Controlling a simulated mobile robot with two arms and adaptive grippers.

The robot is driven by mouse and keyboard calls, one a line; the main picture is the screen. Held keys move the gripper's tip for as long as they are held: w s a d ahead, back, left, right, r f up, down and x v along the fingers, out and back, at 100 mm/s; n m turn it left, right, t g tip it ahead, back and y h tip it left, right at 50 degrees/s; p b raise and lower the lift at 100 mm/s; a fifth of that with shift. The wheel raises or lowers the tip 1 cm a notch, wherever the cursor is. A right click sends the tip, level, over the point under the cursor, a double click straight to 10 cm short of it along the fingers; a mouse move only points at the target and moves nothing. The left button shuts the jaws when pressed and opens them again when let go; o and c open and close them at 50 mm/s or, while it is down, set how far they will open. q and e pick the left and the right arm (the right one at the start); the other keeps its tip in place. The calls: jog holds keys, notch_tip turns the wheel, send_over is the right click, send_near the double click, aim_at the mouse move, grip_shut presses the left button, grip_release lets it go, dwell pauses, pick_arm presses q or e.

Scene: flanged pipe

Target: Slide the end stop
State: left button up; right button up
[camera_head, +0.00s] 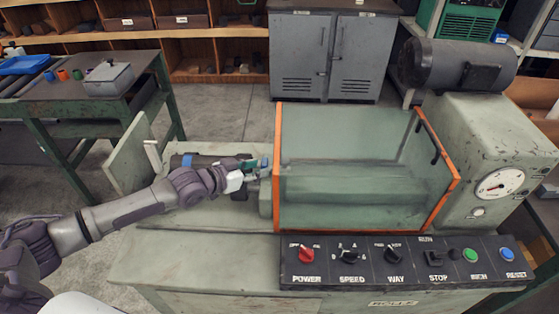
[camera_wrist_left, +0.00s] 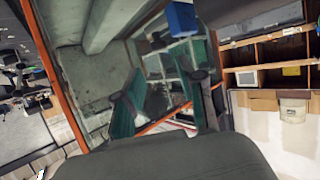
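My left gripper (camera_head: 254,171) is at the left end of the machine's bed, just outside the orange-framed guard (camera_head: 278,165). In the left wrist view its two green fingers (camera_wrist_left: 164,98) are spread apart, with no object visible between them. A small blue part (camera_wrist_left: 182,18) shows beyond the fingers there. A dark grey-blue cylindrical part (camera_head: 188,160) lies behind my forearm on the bed. A pale round part (camera_head: 265,197) sits just below the gripper beside the guard. I cannot tell which part is the end stop. My right gripper is out of view.
The control panel (camera_head: 400,268) runs along the machine's front. A dial housing (camera_head: 490,150) and motor (camera_head: 458,65) stand at the right. A pale upright plate (camera_head: 127,160) is at the bed's left end. A green workbench (camera_head: 150,92) stands behind left.

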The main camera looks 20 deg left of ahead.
pick_arm(q)
jog(key=x, duration=0.9)
jog(key=shift+w+d, duration=0.2)
jog(key=shift+w, duration=0.1)
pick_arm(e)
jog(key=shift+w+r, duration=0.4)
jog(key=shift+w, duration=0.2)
pick_arm(q)
jog(key=shift+f, duration=0.1)
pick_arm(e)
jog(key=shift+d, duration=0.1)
pick_arm(q)
grip_shut()
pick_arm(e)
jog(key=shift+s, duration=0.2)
